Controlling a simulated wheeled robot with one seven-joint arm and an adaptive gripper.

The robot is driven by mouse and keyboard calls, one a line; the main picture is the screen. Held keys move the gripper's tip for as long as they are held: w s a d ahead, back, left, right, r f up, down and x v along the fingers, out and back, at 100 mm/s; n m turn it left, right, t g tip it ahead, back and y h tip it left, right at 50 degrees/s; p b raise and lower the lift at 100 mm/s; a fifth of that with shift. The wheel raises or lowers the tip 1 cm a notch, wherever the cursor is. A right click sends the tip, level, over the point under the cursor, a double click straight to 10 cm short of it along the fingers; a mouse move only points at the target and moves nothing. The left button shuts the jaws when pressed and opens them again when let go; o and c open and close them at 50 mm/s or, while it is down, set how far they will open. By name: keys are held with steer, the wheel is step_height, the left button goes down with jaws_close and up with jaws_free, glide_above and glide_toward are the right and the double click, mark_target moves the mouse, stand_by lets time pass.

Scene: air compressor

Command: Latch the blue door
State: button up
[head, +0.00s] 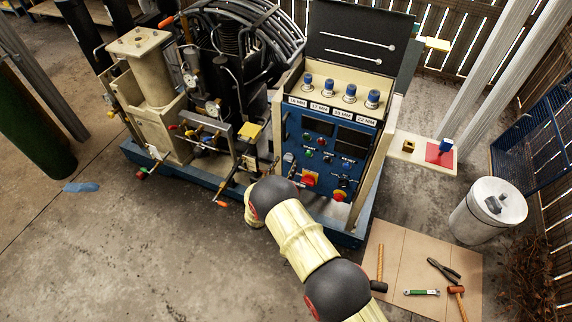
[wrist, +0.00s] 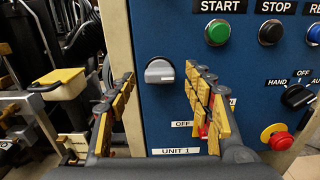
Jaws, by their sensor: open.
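The blue door (head: 322,150) is the control panel on the front of the compressor; in the wrist view its blue face (wrist: 190,25) lies alongside a cream frame post at its left edge, with no clear gap seen. A grey latch knob (wrist: 160,72) sits near that left edge, its flat grip lying roughly level. My gripper (wrist: 150,77) is open, its yellow-padded fingers to the left and right of the knob. No contact with the knob shows. In the head view my gripper is not clearly seen beyond my arm.
A green START button (wrist: 217,32), black STOP button (wrist: 271,32) and red emergency button (wrist: 277,137) are right of the knob. A partly hidden red switch is behind the right finger. Tools lie on a floor board (head: 402,250); a white drum (head: 487,213) stands right.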

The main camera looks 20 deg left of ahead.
steer(key=shift+w, duration=0.65)
steer(key=c, duration=0.4)
steer(key=c, duration=0.7)
steer(key=shift+c, duration=0.3)
